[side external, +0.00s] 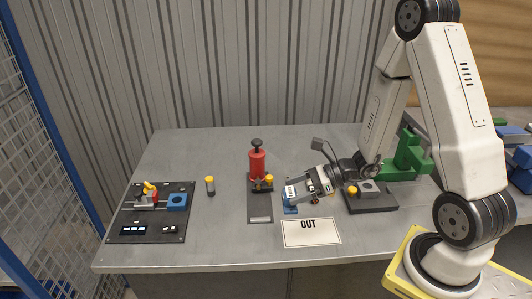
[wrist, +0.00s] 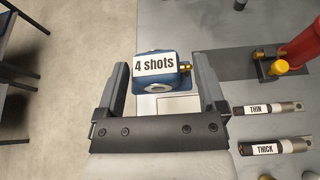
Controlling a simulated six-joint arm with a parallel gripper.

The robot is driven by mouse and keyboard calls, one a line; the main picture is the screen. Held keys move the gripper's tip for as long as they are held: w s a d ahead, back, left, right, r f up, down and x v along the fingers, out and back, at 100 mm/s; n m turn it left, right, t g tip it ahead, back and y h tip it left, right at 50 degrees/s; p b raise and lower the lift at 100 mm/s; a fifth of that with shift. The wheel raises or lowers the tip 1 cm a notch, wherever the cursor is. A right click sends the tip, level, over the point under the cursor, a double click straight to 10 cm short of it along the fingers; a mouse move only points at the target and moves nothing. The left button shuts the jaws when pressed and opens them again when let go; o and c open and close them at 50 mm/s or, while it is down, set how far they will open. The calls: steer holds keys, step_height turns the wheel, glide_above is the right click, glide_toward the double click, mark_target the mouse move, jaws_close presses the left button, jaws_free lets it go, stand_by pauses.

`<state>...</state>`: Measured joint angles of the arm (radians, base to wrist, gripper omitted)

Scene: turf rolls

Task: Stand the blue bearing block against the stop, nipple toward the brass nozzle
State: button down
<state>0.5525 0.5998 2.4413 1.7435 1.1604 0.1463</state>
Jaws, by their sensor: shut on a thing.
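The blue bearing block (wrist: 150,82) carries a white "4 shots" label and sits between the fingers of my gripper (wrist: 160,82), which is shut on it. A small brass nipple (wrist: 185,67) sticks out of its right side in the wrist view. In the side view my gripper (side external: 291,194) holds the block (side external: 290,209) low over the table, behind the OUT card; whether it touches the table is unclear. The brass nozzle (side external: 262,185) is at the foot of the red pump (side external: 257,162), left of my gripper. I cannot clearly make out the stop.
The OUT card (side external: 311,233) lies near the front edge. A dark plate (side external: 260,208) lies under the pump. A board with a blue block (side external: 177,202) is far left, a lever fixture (side external: 370,203) right. THIN (wrist: 268,108) and THICK (wrist: 272,147) cylinders show in the wrist view.

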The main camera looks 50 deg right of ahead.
steer(key=shift+s+d, duration=0.55)
steer(key=shift+d, duration=0.35)
steer(key=shift+w, duration=0.1)
steer(key=w+f, duration=0.2)
steer(key=w, duration=0.2)
steer(key=w+f, duration=0.3)
steer(key=w, duration=0.1)
steer(key=w+d+f, duration=0.1)
steer(key=w+f, duration=0.2)
steer(key=w, duration=0.1)
steer(key=shift+w+f, duration=0.15)
steer(key=shift+w, duration=0.05)
steer(key=shift+w+d+f, duration=0.1)
steer(key=shift+w+f, duration=0.35)
steer(key=shift+w+f, duration=0.25)
steer(key=shift+f, duration=1.6)
